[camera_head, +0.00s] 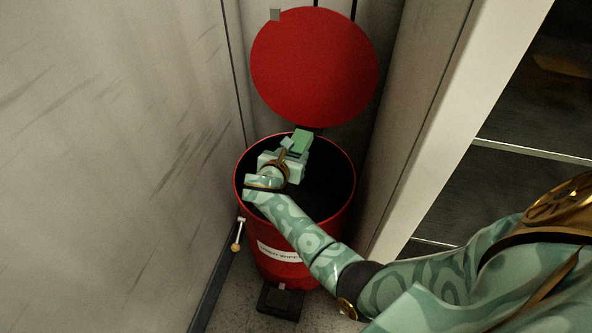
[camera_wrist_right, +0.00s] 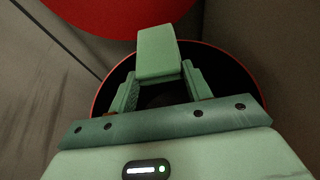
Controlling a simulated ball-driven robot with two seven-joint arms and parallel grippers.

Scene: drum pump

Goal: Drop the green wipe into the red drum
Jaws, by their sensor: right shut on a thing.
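The red drum (camera_head: 270,235) stands in the corner with its round red lid (camera_head: 315,65) raised behind the opening. My right gripper (camera_head: 295,149) is over the drum's open mouth, with my right arm reaching in from the lower right. It is shut on the green wipe (camera_head: 303,138), a small folded block. In the right wrist view the green wipe (camera_wrist_right: 158,52) sits at the fingertips of the right gripper (camera_wrist_right: 160,82), above the dark inside of the drum. What lies inside the drum is too dark to tell. My left gripper is out of view.
A pale scuffed wall (camera_head: 110,130) is close on the left. A beige panel (camera_head: 420,110) and a pale post stand on the right. A black pedal (camera_head: 281,301) sits at the drum's foot, and a small lever (camera_head: 238,235) is beside its left side.

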